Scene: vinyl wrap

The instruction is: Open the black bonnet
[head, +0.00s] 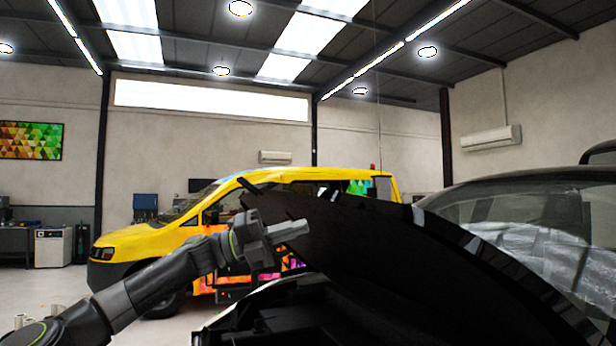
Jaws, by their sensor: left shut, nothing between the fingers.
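The black bonnet (400,245) is raised at a tilt in front of the car's windscreen (540,225). Its dark underside faces me, and its near-left end is up at the middle of the head view. Below it the dark engine bay (290,318) shows in part. My left gripper (305,228) is shut and empty, with its fingertips pointing right in front of the bonnet's raised left part. I cannot tell whether the fingers touch the bonnet. My right gripper is not in view.
A yellow van (150,243) with a colourful side stands behind on the left. A white cabinet (53,248) and a workbench are along the far left wall. Clear floor (45,290) lies at the left.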

